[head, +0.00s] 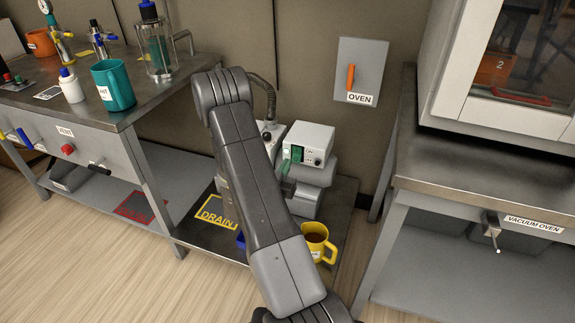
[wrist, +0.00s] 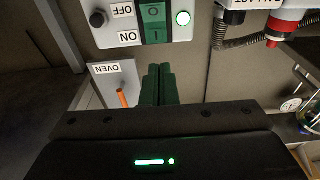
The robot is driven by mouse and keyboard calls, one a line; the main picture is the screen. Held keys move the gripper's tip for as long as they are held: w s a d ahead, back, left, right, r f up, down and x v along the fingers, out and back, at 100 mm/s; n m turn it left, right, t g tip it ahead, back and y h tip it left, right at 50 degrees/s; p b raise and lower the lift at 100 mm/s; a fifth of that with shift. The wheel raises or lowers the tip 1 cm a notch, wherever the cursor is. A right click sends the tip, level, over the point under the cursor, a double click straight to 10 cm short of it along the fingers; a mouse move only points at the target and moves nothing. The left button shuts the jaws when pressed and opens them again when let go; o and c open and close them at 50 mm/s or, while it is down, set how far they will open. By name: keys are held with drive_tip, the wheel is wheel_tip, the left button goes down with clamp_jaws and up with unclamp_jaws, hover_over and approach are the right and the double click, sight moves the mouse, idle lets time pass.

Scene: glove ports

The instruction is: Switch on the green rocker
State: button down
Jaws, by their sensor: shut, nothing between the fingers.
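The green rocker (wrist: 153,24) is on the front of a pale box (wrist: 102,32), with upside-down OFF and ON labels beside it in the wrist view. In the head view the rocker (head: 297,153) sits on the white box (head: 310,136) behind my arm. My gripper (wrist: 160,70) is shut and empty, its two green fingers together. The fingertips show just below the rocker in the wrist view, with a gap in the picture. In the head view my gripper (head: 285,166) is partly hidden by my arm.
An orange OVEN switch (head: 351,77) is on the wall panel to the right. A yellow mug (head: 318,243) stands on the low shelf in front of the box. A bench (head: 480,180) is at right, and a table with bottles and a teal mug (head: 113,85) at left.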

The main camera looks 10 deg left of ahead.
drive_tip(key=s+a+r+p, duration=0.1)
drive_tip(key=s, duration=0.6)
drive_tip(key=shift+a+r, duration=0.2)
drive_tip(key=shift+r, duration=0.15)
drive_tip(key=shift+s, duration=0.1)
